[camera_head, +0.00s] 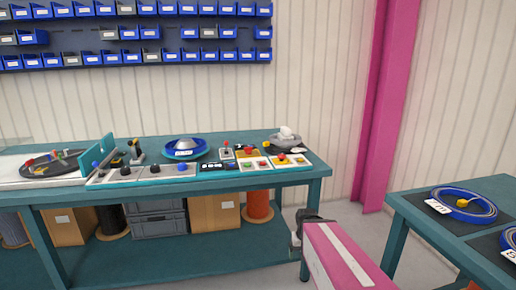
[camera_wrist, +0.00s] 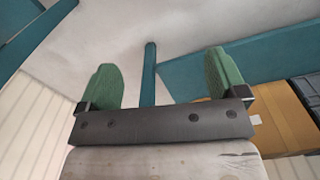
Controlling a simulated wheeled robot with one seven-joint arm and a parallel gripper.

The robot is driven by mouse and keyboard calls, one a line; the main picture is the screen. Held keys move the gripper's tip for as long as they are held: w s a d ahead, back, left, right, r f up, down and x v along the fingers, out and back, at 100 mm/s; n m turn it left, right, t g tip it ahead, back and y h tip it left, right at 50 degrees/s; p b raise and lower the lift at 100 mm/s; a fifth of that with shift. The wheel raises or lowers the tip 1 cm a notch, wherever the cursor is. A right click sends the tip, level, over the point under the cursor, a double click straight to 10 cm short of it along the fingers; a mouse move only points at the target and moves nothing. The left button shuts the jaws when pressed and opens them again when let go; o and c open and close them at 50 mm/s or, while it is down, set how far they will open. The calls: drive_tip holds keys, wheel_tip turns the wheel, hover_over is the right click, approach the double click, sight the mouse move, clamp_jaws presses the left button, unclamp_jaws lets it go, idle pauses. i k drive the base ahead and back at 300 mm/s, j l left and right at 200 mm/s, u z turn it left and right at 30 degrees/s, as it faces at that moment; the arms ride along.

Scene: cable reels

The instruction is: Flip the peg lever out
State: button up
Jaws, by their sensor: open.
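My gripper (camera_wrist: 160,62) is open, with its two green fingers wide apart and nothing between them. In the head view my pink arm reaches up at the lower middle, in front of the bench's right end; the fingers cannot be made out there. The teal workbench (camera_head: 300,173) carries a row of controls. A black upright lever (camera_head: 137,152) stands left of the blue reel (camera_head: 185,148). I cannot tell which part is the peg lever. The wrist view shows none of these controls.
A cardboard box (camera_head: 215,212), a grey crate (camera_head: 158,219) and an orange spool (camera_head: 258,206) sit on the lower shelf. A second table (camera_head: 400,205) with a blue reel (camera_head: 463,205) stands at right. A pink column (camera_head: 386,100) rises behind. Floor shows between the tables.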

sight(96, 164)
drive_tip(key=k+j+u, duration=0.15)
drive_tip(key=k+u, duration=0.25)
drive_tip(key=k, duration=0.25)
drive_tip(key=i+u, duration=0.15)
drive_tip(key=u, duration=0.35)
drive_tip(key=i+u, duration=0.15)
drive_tip(key=u, duration=0.35)
drive_tip(key=i+l+u, duration=0.15)
drive_tip(key=u, duration=0.3)
drive_tip(key=i+l, duration=0.1)
drive_tip(key=l, duration=0.2)
drive_tip(key=i+l, duration=0.1)
drive_tip(key=l, duration=0.15)
